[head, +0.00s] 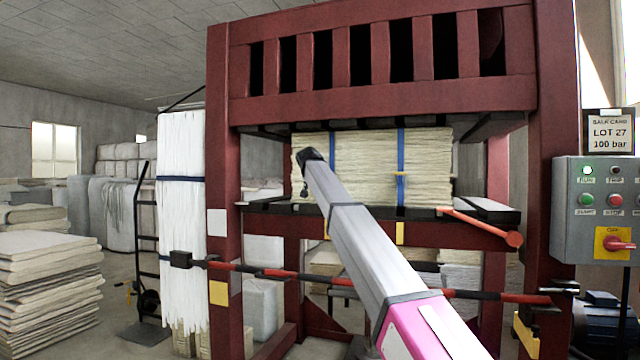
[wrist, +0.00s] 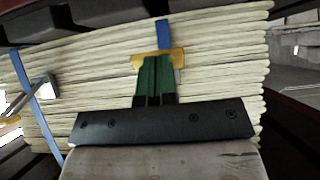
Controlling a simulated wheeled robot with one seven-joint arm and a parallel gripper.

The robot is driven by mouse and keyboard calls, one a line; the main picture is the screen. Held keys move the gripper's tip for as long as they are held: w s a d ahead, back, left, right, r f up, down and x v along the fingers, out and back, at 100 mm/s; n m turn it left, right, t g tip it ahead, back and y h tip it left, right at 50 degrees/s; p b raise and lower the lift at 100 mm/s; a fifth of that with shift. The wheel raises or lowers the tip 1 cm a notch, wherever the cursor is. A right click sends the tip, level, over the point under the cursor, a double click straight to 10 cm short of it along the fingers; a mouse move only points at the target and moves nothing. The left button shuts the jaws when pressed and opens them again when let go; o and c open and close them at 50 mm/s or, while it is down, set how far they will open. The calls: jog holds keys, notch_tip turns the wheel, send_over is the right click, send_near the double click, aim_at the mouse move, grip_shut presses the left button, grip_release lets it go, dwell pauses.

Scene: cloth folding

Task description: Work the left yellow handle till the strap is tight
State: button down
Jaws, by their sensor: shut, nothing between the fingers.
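A pale layered bale (head: 367,165) stands in the red press with two blue straps, the left strap (head: 333,145) and the right strap (head: 401,145). A small yellow handle (head: 402,174) sits on the right strap, clear of my arm. My arm hides the lower left strap, and I cannot see my gripper's fingers in the head view. In the wrist view, my gripper (wrist: 155,60) has green fingers shut and empty, overlapping a yellow handle (wrist: 174,55) on a blue strap (wrist: 163,34). Whether they touch cannot be told. Another strap (wrist: 45,122) with a metal fitting is left.
The red press frame (head: 222,150) surrounds the bale. A red-and-black bar (head: 490,296) crosses its front. A red-ended lever (head: 485,228) sticks out at right. A grey control box (head: 608,215) stands right; stacked sheets (head: 45,280) are left.

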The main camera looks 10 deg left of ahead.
jog(key=shift+w+r, duration=0.1)
jog(key=shift+r, duration=0.75)
